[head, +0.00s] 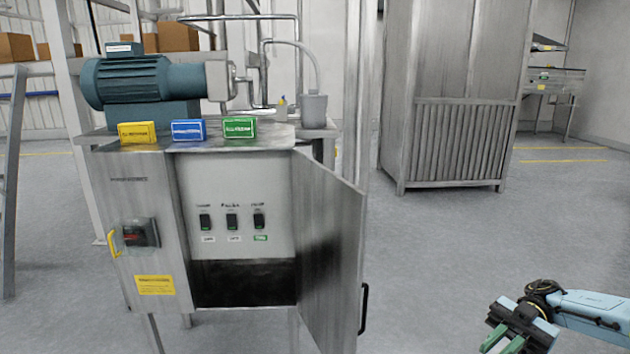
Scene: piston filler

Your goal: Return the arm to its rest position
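My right gripper (503,341) is at the lower right of the head view, on a light blue arm (590,310) that comes in from the right. Its two green-padded fingers point down and to the left, with a gap between them and nothing held. It is over the floor, clear of the cabinet. The fingertips are close to the bottom edge of the view. My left gripper is not in view.
A steel cabinet (133,200) stands at the left. Its door (330,250) is swung open, showing three switches (231,221). Yellow (137,132), blue (189,130) and green (239,128) boxes sit on top by a motor (130,80). Floor (440,240) right of the door is clear.

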